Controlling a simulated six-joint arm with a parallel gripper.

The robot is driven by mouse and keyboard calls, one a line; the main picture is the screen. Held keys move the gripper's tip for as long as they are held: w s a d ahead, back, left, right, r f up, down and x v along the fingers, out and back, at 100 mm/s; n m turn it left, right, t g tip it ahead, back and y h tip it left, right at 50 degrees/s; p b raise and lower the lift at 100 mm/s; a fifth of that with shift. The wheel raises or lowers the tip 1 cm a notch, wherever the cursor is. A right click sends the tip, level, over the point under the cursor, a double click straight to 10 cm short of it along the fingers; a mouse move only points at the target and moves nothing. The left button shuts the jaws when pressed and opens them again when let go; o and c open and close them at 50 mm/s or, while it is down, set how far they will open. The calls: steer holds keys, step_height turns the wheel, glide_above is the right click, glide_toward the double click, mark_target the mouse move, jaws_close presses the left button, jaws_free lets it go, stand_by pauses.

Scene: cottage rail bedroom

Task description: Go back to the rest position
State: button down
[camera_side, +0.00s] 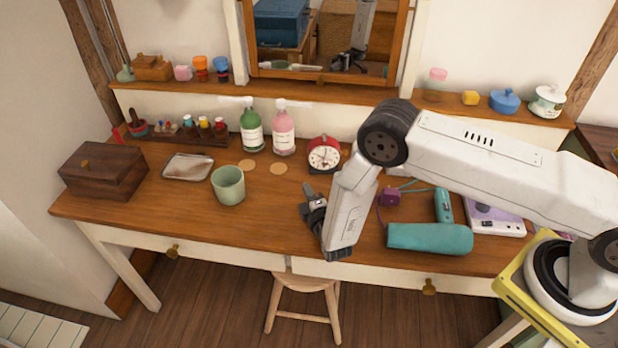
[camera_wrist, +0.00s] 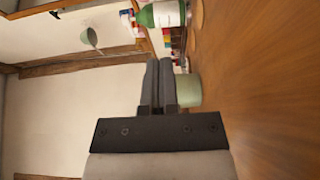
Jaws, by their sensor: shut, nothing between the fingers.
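My white arm reaches in from the right over the desk.
A green bottle (camera_side: 252,128) and a pink bottle (camera_side: 284,132) stand behind the cup. A small metal tray (camera_side: 188,167) and a dark wooden box (camera_side: 103,171) are at left. A stool (camera_side: 303,284) stands below.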

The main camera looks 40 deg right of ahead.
steer(key=shift+r, duration=0.1)
steer(key=shift+w+r+m+g, duration=0.3)
steer(key=shift+w+r, duration=0.1)
steer(key=s+d+r+m+g+y, duration=0.1)
steer(key=d+r+m+g+y, duration=0.1)
steer(key=r+m+g, duration=0.3)
steer(key=s+d+r+m+g+y, duration=0.1)
steer(key=r+m+y, duration=0.1)
steer(key=r, duration=0.5)
steer(key=s+d+r+m+g, duration=0.2)
steer(key=s, duration=0.5)
steer(key=s+d+r+m+g, duration=0.2)
steer(key=s+d+m+g, duration=0.1)
steer(key=s, duration=0.5)
steer(key=s+d+r+m+g, duration=0.2)
steer(key=s+r+g, duration=0.1)
steer(key=s, duration=0.4)
steer(key=shift+s+d+y, duration=0.15)
steer(key=shift+s+y, duration=0.15)
steer(key=shift+s, duration=0.05)
